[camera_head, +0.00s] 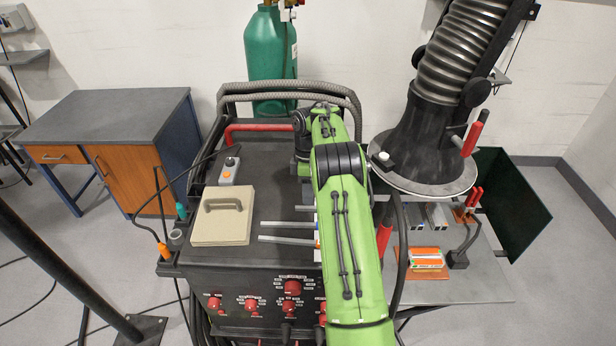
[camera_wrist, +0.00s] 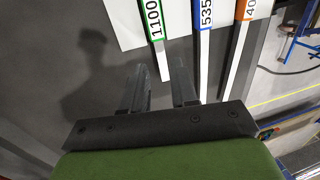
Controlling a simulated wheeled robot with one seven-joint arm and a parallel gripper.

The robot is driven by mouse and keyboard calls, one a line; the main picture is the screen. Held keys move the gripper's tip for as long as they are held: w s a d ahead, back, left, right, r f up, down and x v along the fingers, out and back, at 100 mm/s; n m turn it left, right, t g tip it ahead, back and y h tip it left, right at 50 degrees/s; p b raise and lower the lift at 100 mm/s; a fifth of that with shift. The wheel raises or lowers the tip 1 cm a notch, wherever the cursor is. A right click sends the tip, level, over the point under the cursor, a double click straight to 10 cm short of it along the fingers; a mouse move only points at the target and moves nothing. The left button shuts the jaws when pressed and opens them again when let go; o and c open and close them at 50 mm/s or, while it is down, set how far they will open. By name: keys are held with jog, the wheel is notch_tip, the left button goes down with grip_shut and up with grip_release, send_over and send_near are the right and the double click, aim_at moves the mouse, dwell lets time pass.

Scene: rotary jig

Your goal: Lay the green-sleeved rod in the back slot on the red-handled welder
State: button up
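The green-sleeved rod (camera_wrist: 154,22), marked 1100, shows in the wrist view at top centre, with its pale end running down toward my fingers. My gripper (camera_wrist: 160,65) is open, its two dark fingers apart, with the rod's end appearing between them; I cannot tell the height gap. The black welder (camera_head: 275,165) with a red handle (camera_head: 250,128) stands at centre in the head view. I cannot make out the back slot.
Beside the green sleeve lie a blue-sleeved rod (camera_wrist: 206,14) and an orange-sleeved rod (camera_wrist: 244,10). A beige lidded box (camera_head: 223,217) and a grey button box (camera_head: 229,171) sit on the welder's left. A fume hood (camera_head: 428,150) hangs at right.

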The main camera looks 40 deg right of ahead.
jog(key=w+a+r+m+t+p, duration=0.1)
jog(key=a+r+p, duration=0.3)
jog(key=r, duration=1.3)
jog(key=s+a+r+m+t+h+b, duration=0.1)
jog(key=s+a+r+m, duration=0.15)
jog(key=a+r, duration=0.2)
jog(key=s+a+r+m+t, duration=0.1)
jog(key=s+a+r, duration=0.3)
jog(key=a, duration=0.2)
jog(key=s+a+r+m+t, duration=0.25)
jog(key=s+a, duration=0.35)
jog(key=s, duration=0.4)
jog(key=s+a+f+m+t, duration=0.2)
jog(key=s+f, duration=0.4)
jog(key=s, duration=0.7)
jog(key=shift+f+m, duration=0.25)
jog(key=shift+m, duration=0.55)
jog(key=shift+w, duration=0.1)
